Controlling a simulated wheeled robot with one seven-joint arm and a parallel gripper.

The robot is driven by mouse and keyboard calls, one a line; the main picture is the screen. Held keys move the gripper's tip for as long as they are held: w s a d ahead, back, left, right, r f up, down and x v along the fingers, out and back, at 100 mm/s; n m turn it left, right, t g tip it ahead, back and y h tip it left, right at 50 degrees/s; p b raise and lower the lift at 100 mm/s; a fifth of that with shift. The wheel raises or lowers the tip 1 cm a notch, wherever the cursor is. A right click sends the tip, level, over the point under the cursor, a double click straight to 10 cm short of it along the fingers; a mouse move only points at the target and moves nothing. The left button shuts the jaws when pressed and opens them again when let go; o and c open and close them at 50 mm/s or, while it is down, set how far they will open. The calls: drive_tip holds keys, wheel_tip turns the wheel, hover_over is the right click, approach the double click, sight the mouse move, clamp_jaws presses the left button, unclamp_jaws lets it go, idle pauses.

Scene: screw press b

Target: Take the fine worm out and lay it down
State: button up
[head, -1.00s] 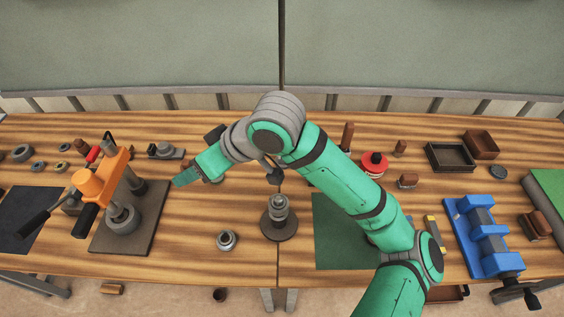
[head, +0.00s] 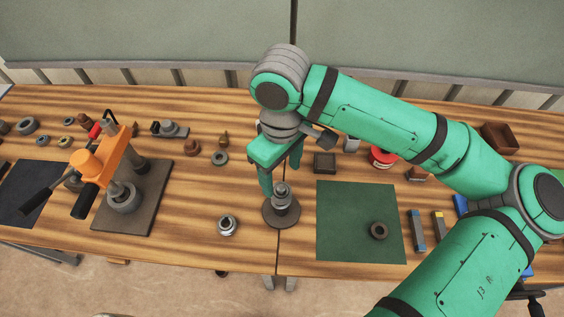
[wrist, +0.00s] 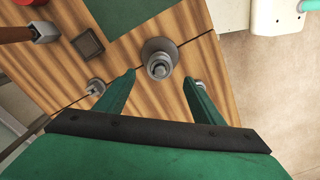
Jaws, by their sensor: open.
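A grey stepped metal piece (head: 281,190) stands upright on a dark round base (head: 270,217) at the middle of the bench. I take it for the fine worm in its stand, but cannot tell where one ends and the other begins. In the wrist view the metal piece (wrist: 159,68) lies between and just beyond my fingertips. My gripper (head: 281,172) is open and empty, pointing down just behind and above it. In the wrist view my gripper (wrist: 159,77) has one green finger on each side, apart from the piece.
The orange screw press (head: 100,165) stands left on its dark plate (head: 155,205). A small metal ring (head: 227,225) lies left of the round base. A green mat (head: 345,235) with a dark ring (head: 379,230) lies right, mostly bare. A small dark tray (head: 325,162) is behind it.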

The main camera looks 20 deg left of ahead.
sight(281, 187)
wheel_tip(281, 187, down, 7)
drive_tip(key=shift+r, duration=0.1)
drive_tip(key=shift+f, duration=0.35)
drive_tip(key=c, duration=1.4)
drive_tip(key=shift+r, duration=0.1)
drive_tip(key=shift+r, duration=1.5)
drive_tip(key=shift+r, duration=2.5)
